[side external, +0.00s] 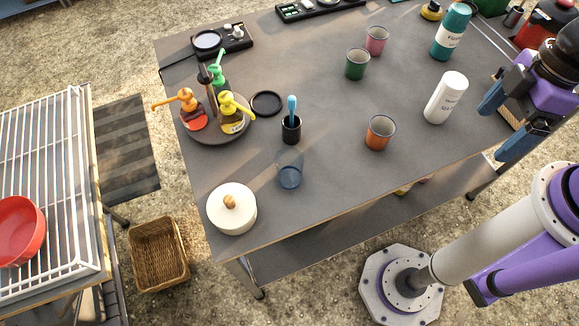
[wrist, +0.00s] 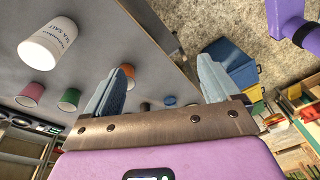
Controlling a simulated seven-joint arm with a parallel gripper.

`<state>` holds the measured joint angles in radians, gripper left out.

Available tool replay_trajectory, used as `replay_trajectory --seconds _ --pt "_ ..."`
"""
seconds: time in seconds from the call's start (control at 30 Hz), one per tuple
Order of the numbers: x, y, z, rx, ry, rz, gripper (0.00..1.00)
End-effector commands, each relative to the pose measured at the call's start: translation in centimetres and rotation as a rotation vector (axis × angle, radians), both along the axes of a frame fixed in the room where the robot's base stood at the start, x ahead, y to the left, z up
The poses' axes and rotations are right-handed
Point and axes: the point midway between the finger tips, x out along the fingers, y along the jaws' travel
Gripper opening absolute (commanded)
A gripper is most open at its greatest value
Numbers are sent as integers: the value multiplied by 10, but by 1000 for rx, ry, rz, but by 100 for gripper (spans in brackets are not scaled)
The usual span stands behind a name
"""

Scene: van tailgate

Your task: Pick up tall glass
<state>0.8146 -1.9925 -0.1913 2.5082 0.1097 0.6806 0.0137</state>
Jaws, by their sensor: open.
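The tall glass (side external: 289,168) is a clear, bluish tumbler standing upright near the front edge of the grey table (side external: 330,200) in the side external view, between the black cup with a blue brush and the white lidded pot. My gripper (side external: 505,118) is at the far right, beside the table's right edge and far from the glass. Its two blue fingers are spread wide with nothing between them. They also show in the wrist view (wrist: 162,85).
Near the glass are the black cup (side external: 291,132) and white pot (side external: 231,209). An orange cup (side external: 380,132) and white sea salt container (side external: 445,97) stand between it and my gripper. Green (side external: 356,63) and pink (side external: 377,40) cups stand behind. A bottle tray (side external: 216,126) is left.

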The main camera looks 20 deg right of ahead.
Motion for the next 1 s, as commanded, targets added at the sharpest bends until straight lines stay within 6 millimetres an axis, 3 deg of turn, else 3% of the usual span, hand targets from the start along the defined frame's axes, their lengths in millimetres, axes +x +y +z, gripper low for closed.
replay_trajectory --seconds 0.2,0.5,0.77,1.0 --pt "-5 76 -32 180 8 -68 89" --pt "5 149 -72 389 -102 -219 89" --pt "26 182 -94 551 -323 -316 89" --pt "44 193 -93 688 -553 -327 89"
